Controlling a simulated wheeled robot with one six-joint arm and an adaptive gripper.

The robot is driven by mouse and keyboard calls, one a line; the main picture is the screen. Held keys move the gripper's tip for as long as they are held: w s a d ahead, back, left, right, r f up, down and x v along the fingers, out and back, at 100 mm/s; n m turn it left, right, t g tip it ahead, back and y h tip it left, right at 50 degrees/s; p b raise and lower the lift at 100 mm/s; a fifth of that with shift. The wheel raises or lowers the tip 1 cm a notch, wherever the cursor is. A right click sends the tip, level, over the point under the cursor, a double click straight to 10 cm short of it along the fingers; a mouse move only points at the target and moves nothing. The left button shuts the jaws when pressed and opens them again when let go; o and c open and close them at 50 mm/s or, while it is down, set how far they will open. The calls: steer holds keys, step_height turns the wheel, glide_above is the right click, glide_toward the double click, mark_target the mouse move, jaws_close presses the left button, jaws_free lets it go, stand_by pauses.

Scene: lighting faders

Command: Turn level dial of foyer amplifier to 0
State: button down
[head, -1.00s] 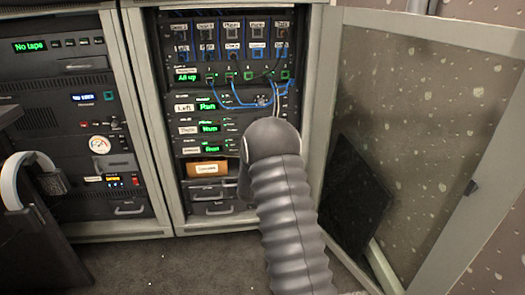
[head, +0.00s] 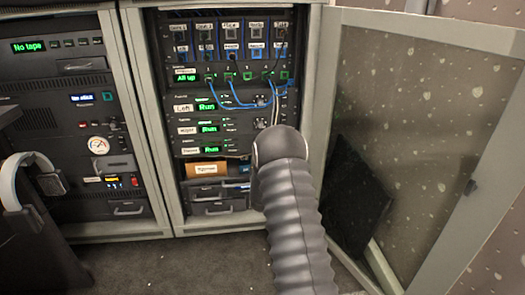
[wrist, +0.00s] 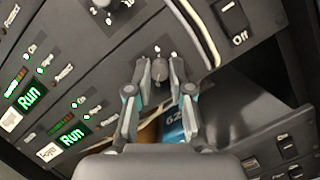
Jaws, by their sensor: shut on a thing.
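Several amplifiers with green "Run" displays are stacked in the open rack. The lowest one (head: 208,149), its small label not clearly readable, also shows in the wrist view with its display (wrist: 70,137). In the wrist view a small dark dial (wrist: 159,70) stands out from the lower amplifier's panel, in line with that display. My gripper (wrist: 159,80) is shut on this dial, one fingertip on each side. The dial's scale and pointer cannot be read. In the head view my arm hides the gripper and the dial.
Another dial (wrist: 103,5) sits on the panel above. A pale cable (wrist: 195,32) hangs close right of the fingers, near an "Off" switch (wrist: 232,18). Below is an open bay with an orange box (head: 206,169). The rack's glazed door (head: 420,120) stands open at right.

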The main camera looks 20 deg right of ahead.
steer(key=shift+d+n, duration=0.2)
steer(key=shift+n, duration=0.5)
steer(key=shift+r, duration=0.1)
steer(key=c, duration=1)
jaws_free()
steer(key=shift+d, duration=0.1)
steer(key=shift+c, duration=0.2)
steer(key=shift+a, duration=0.2)
steer(key=v, duration=1.2)
steer(key=shift+d, duration=0.15)
